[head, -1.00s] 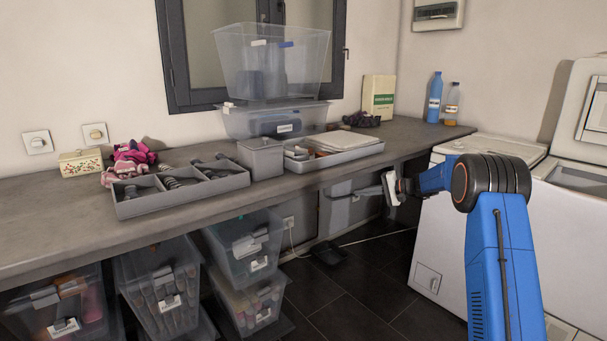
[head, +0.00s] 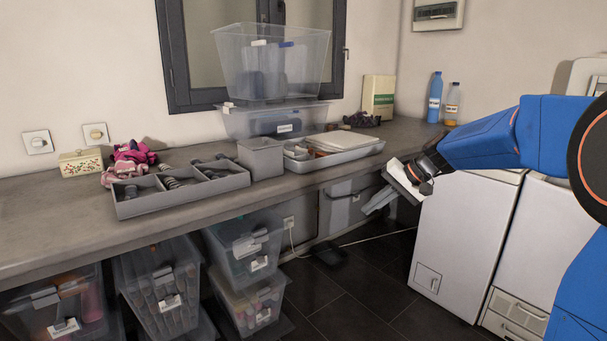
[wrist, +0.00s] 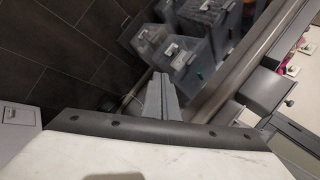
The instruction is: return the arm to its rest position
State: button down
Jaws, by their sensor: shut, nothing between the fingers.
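My blue arm reaches in from the right side of the head view, and my gripper (head: 380,200) hangs in front of the counter's edge, pointing down and to the left. In the wrist view my gripper's grey fingers (wrist: 161,97) lie side by side, shut with nothing between them. They are over the dark floor, apart from the counter and the bins.
The grey counter (head: 60,221) carries a divided tray (head: 140,206), stacked clear bins (head: 270,75) and bottles (head: 435,98). Clear bins (head: 160,285) stand below it. White toploaders (head: 465,235) stand at the right.

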jog(key=s+d+f+n+h, duration=0.1)
jog(key=s+d+f+h, duration=0.1)
jog(key=s, duration=1.1)
jog(key=s+d+f+h, duration=0.3)
jog(key=s+d+f, duration=0.1)
jog(key=s, duration=0.9)
jog(key=s+d+f+n+t+h, duration=0.1)
jog(key=s+d+f+h, duration=0.1)
jog(key=s, duration=1.1)
jog(key=shift+s+d+f+n+h, duration=0.3)
jog(key=shift+d+f, duration=0.3)
jog(key=c, duration=2.4)
grip_release()
jog(key=shift+c, duration=0.2)
